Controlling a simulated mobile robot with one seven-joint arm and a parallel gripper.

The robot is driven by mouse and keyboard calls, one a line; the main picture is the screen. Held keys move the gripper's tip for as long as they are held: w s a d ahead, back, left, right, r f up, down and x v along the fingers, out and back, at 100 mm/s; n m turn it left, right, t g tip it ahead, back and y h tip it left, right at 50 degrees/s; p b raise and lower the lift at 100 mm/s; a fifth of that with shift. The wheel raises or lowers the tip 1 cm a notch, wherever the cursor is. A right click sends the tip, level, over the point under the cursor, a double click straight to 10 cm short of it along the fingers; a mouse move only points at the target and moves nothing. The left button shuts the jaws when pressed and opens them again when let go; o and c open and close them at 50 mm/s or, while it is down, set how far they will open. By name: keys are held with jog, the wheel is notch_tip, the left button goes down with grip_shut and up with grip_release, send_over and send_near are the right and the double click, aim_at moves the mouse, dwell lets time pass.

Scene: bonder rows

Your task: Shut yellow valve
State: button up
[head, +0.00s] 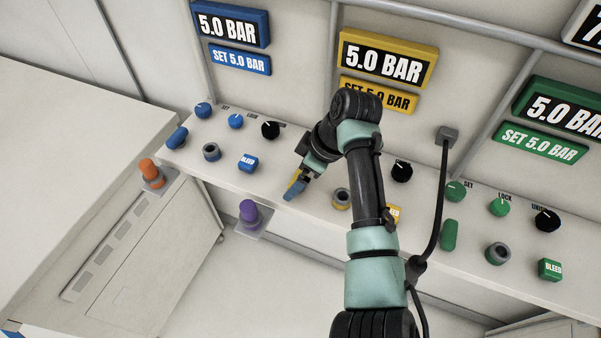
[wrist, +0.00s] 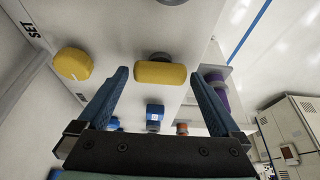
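The yellow valve (wrist: 160,74) is a rounded yellow bar handle on a grey stem. In the wrist view it lies crosswise between my fingertips, with a small gap at each end. My gripper (wrist: 158,75) is open, its two blue fingers apart and nothing clamped. In the head view my gripper (head: 293,191) is at the panel shelf, and only a bit of the yellow valve (head: 298,184) shows beside the fingers. The yellow display (head: 388,57) reads 5.0 BAR and the plate below it SET 5.0 BAR, partly hidden by my arm.
A yellow set knob (wrist: 73,63) is left of the fingers in the wrist view. A yellow-grey ring fitting (head: 342,198) and yellow bleed button (head: 393,214) are right of my gripper. Blue controls (head: 248,162) and green controls (head: 449,235) flank them. A purple knob (head: 249,212) sits below the shelf.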

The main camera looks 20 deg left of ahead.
jog(key=c, duration=1.1)
jog(key=shift+r, duration=0.1)
jog(key=m+p, duration=0.2)
jog(key=m+t+p, duration=0.1)
jog(key=m+p, duration=0.1)
jog(key=shift+s+a+r+t+h+p, duration=0.1)
jog(key=shift+s+r+t+h+p, duration=0.1)
jog(key=shift+t+h+p, duration=0.15)
jog(key=m+t+h+p, duration=0.1)
jog(key=m+p, duration=0.2)
jog(key=m, duration=0.1)
jog(key=shift+m+p, duration=0.35)
jog(key=shift+m, duration=0.05)
jog(key=m+p, duration=0.1)
jog(key=m, duration=0.1)
jog(key=m+t+h+p, duration=0.1)
jog(key=m, duration=0.1)
jog(key=shift+a+f+m, duration=0.15)
jog(key=shift+m, duration=0.15)
jog(key=shift+a+m+t+h, duration=0.15)
jog(key=shift+m+h, duration=0.35)
jog(key=shift+m, duration=0.6)
jog(key=shift+d+m+t+h, duration=0.15)
jog(key=shift+m+h, duration=0.3)
jog(key=shift+m, duration=0.65)
jog(key=o, duration=1.1)
jog(key=shift+f, duration=0.1)
